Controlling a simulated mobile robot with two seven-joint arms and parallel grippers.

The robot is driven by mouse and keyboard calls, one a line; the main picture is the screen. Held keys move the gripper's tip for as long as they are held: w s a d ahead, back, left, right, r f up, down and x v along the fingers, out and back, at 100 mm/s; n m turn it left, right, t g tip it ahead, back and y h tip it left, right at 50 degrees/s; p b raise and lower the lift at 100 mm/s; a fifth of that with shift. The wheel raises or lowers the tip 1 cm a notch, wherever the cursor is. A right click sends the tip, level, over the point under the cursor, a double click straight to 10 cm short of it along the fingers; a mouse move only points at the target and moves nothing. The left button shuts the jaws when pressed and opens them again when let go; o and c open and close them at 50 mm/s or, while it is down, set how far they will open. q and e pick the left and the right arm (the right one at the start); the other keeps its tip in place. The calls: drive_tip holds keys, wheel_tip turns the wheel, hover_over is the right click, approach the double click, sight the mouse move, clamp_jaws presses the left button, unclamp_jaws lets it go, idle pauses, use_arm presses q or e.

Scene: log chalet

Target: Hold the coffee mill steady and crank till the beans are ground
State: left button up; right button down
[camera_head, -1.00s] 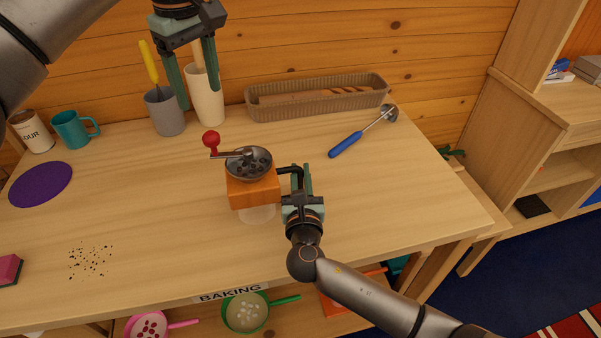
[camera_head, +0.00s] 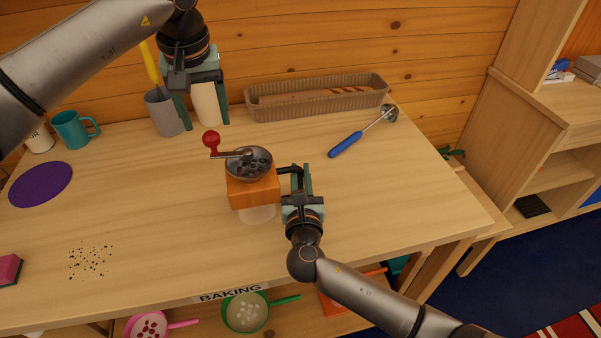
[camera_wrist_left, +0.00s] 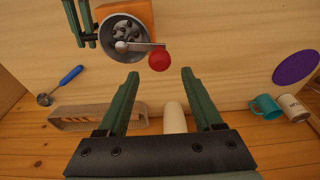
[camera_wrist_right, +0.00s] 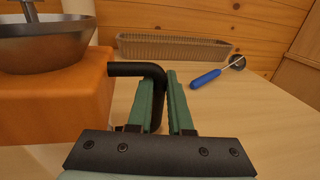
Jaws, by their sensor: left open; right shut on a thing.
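The coffee mill has an orange wooden body (camera_head: 253,191), a grey metal bowl (camera_head: 262,163) with dark beans in it, and a crank with a red knob (camera_head: 211,139) pointing left. A pale, clear-looking part shows beneath the body. My right gripper (camera_head: 299,172) is shut on the mill's black side handle (camera_wrist_right: 140,70), at the mill's right. My left gripper (camera_head: 203,126) is open and empty above the back of the table, behind the knob. In the left wrist view the red knob (camera_wrist_left: 159,60) lies just beyond the open fingertips (camera_wrist_left: 160,75), apart from them.
A basket (camera_head: 318,110), a blue-handled ladle (camera_head: 346,145), a teal mug (camera_head: 72,130) and a purple mat (camera_head: 41,184) lie around. Dark crumbs (camera_head: 90,261) lie front left.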

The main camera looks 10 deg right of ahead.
sight(210, 134)
use_arm(q)
drive_tip(key=shift+f, duration=2.15)
drive_tip(key=c, duration=1)
drive_tip(key=shift+o, duration=0.2)
